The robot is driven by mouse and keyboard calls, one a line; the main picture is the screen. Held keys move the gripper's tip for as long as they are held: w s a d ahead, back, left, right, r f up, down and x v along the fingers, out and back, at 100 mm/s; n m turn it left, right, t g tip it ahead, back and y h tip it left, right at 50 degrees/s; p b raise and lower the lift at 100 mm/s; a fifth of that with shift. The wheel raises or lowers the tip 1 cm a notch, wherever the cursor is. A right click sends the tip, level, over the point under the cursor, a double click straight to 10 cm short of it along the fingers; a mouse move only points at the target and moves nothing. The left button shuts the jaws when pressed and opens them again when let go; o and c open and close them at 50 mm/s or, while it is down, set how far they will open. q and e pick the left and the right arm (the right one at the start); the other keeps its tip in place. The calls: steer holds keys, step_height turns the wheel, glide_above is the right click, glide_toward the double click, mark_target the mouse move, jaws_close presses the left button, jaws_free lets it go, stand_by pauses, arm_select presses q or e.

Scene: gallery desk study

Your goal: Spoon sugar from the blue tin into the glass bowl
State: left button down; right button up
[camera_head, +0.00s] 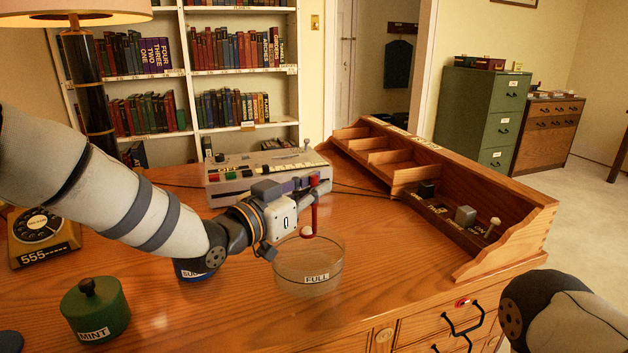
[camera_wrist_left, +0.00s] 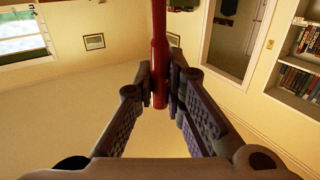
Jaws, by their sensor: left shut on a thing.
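My left gripper (camera_head: 311,187) is shut on the red handle of a spoon (camera_head: 315,215). The handle hangs upright, and its red shaft (camera_wrist_left: 160,55) also shows between the fingers in the left wrist view. The spoon's small scoop at the lower end looks pale; I cannot tell sugar from scoop. It appears at or just above the back rim of the glass bowl (camera_head: 292,283). The bowl is clear, labelled FULL, and shows no clear contents. The blue tin (camera_head: 190,274) is mostly hidden behind my left arm. My right gripper is out of view.
A grey switch box (camera_head: 225,185) sits behind my gripper. A wooden pigeonhole unit (camera_head: 480,225) borders the right.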

arm_select(q)
steer(key=shift+r, duration=0.2)
steer(key=a+n, duration=0.1)
steer(key=w+a+n, duration=0.1)
steer(key=shift+w+f+n+b, duration=0.15)
steer(key=shift+f+n+b, duration=0.1)
steer(key=shift+n+b, duration=0.15)
steer(key=shift+w+r, duration=0.1)
steer(key=shift+r, duration=0.15)
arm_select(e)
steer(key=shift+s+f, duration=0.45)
arm_select(q)
steer(key=shift+n, duration=0.3)
